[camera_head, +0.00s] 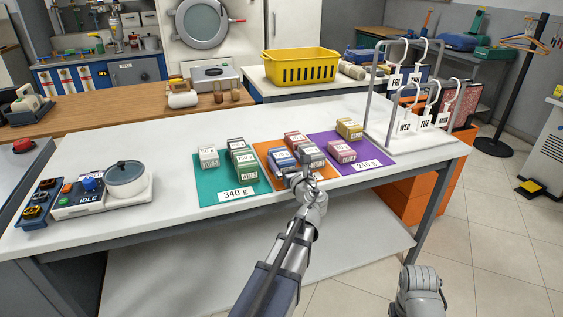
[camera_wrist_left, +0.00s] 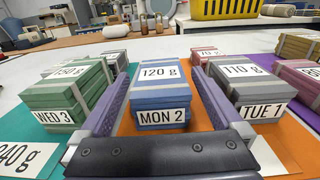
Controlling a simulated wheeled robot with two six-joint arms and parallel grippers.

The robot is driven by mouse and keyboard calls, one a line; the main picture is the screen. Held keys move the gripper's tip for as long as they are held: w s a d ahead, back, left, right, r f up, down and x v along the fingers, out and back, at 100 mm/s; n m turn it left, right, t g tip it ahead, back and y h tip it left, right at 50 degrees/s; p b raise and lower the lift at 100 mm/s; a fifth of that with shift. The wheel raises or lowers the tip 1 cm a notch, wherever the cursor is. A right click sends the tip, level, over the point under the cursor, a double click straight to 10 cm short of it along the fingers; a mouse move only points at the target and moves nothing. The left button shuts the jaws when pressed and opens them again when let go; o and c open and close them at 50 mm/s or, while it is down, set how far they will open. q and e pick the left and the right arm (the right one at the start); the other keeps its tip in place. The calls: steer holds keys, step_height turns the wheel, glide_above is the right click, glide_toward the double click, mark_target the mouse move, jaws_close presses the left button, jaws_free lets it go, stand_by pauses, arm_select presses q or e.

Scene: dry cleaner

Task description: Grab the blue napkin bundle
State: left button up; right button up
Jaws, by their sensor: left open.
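The blue napkin bundle (camera_wrist_left: 165,98), labelled 120 g and MON 2, stands on the orange mat in the left wrist view. In the head view the blue bundle (camera_head: 281,158) is at the mat's front part, partly behind my left gripper (camera_head: 296,178). My left gripper's two purple-padded jaws (camera_wrist_left: 165,108) are open, one on each side of the blue bundle. I cannot tell whether they touch it. My right gripper is not visible; only part of my right arm shows at the bottom right of the head view.
A green bundle (camera_wrist_left: 66,95) labelled WED 3 stands left and a grey bundle (camera_wrist_left: 245,92) labelled TUE 1 right, both close to the jaws. Teal (camera_head: 212,191) and purple (camera_head: 372,155) mats flank the orange mat (camera_head: 264,158). A metal rack (camera_head: 367,97) stands at the table's right end.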

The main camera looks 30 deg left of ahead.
mark_target(281, 154)
arm_select(q)
steer(key=x, duration=0.2)
steer(key=shift+w+a, duration=0.25)
steer(key=shift+a, duration=0.05)
steer(key=c, duration=1.3)
steer(key=shift+c, duration=0.2)
step_height(281, 154, up, 10)
steer(key=p, duration=1)
